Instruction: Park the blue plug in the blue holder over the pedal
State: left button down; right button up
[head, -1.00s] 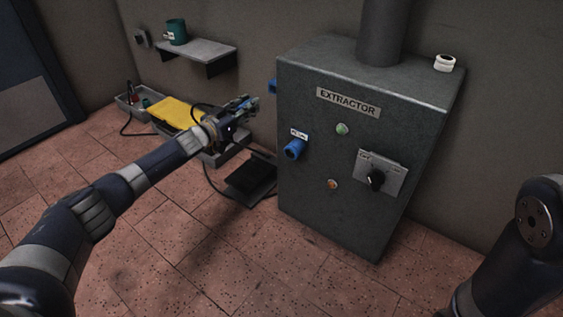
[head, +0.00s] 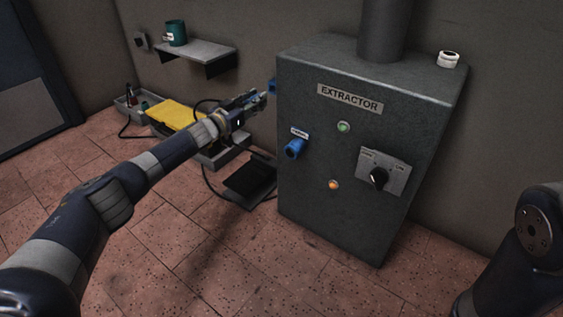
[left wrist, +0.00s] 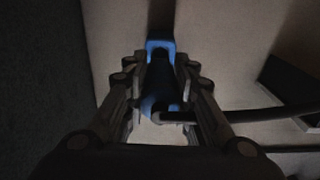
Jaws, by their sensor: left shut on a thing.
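My left gripper (head: 258,99) is at the left side of the grey extractor cabinet, above the black pedal (head: 250,180). It is shut on the blue plug (left wrist: 152,102), which shows between the fingers in the left wrist view with its black cable leading off to the right. The blue holder (head: 272,87) is at the cabinet's left side, close to the fingertips. In the left wrist view the holder (left wrist: 160,45) is a blue frame just beyond the fingertips, in line with the plug. I cannot tell whether plug and holder touch. My right gripper is out of view.
The extractor cabinet (head: 330,190) has a blue socket (head: 294,149), a green lamp (head: 343,127), an orange lamp (head: 333,185) and a black knob (head: 378,177) on its front. A yellow thing (head: 170,113) and a wall shelf (head: 200,50) are behind my left arm. Floor in front is clear.

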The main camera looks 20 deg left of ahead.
pick_arm(q)
jog(key=shift+w+d+f+b, duration=0.1)
jog(key=shift+w+d+b, duration=0.15)
jog(key=shift+w+b, duration=0.4)
jog(key=shift+w+d+b, duration=0.2)
jog(key=shift+w+b, duration=0.3)
jog(key=shift+w, duration=0.05)
jog(key=shift+r+p, duration=0.2)
jog(key=shift+p, duration=0.45)
dwell(0.9)
jog(key=shift+b+x, duration=0.9)
jog(key=shift+b, duration=0.5)
jog(key=shift+w+f, duration=0.1)
jog(key=shift+w, duration=0.2)
jog(key=shift+w+d+b, duration=0.15)
jog(key=shift+w+b, duration=0.1)
jog(key=shift+b, duration=0.25)
jog(key=c, duration=1.3)
grip_release()
jog(key=shift+s, duration=0.15)
